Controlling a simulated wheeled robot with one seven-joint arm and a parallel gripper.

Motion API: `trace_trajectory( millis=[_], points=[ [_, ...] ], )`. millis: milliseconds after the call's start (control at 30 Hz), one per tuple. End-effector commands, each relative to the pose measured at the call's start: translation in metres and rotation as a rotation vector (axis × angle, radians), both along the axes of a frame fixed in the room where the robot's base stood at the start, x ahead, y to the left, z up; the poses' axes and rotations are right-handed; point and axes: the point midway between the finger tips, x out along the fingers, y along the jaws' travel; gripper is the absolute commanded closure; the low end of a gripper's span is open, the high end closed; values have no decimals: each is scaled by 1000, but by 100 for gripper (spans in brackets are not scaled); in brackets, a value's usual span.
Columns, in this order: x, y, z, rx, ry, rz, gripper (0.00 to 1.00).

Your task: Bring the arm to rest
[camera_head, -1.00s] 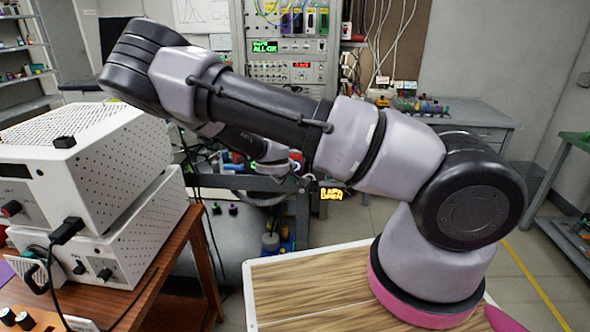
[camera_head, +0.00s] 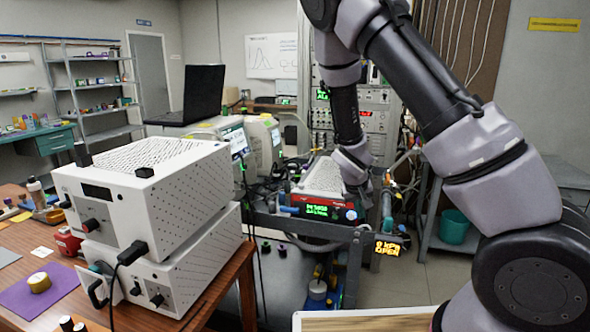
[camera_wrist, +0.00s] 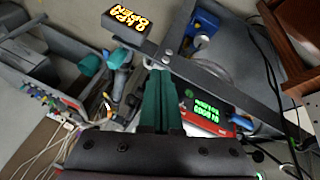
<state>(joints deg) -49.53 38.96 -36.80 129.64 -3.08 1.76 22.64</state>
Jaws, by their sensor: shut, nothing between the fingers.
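My arm (camera_head: 430,85) rises from the lower right of the head view, bends at the top edge and drops to the wrist near the middle. My gripper (camera_wrist: 160,78) points away in the wrist view, its dark green fingers together with nothing between them. In the head view the wrist hangs beside a red-fronted instrument (camera_head: 325,207) with a green display. The instrument also shows just right of the fingers in the wrist view (camera_wrist: 190,108). I cannot tell whether the fingers touch anything.
Two stacked white boxes (camera_head: 150,195) stand on a wooden table (camera_head: 228,280) at left. A metal cart frame (camera_head: 352,262) carries the red instrument. A small "0 kPa OPEN" display (camera_head: 389,247) is beside it. A teal bin (camera_head: 454,226) stands behind. Floor at lower centre right is clear.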

Motion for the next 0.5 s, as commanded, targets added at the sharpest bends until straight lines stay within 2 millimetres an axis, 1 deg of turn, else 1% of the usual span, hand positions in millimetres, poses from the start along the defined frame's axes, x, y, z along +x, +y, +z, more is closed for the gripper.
trace_trajectory(
  millis=[33,167,200,267,300,367,500],
  points=[
    [-3,-2,19,57,1,-42,100],
    [-17,-7,61,174,15,-119,100],
    [-21,-8,75,210,17,-139,100],
    [-29,-11,96,260,18,-164,100],
    [-34,-13,111,293,17,-180,100],
    [-43,-16,133,340,12,-198,100],
    [-67,-24,186,439,-9,-229,100]
  ],
)
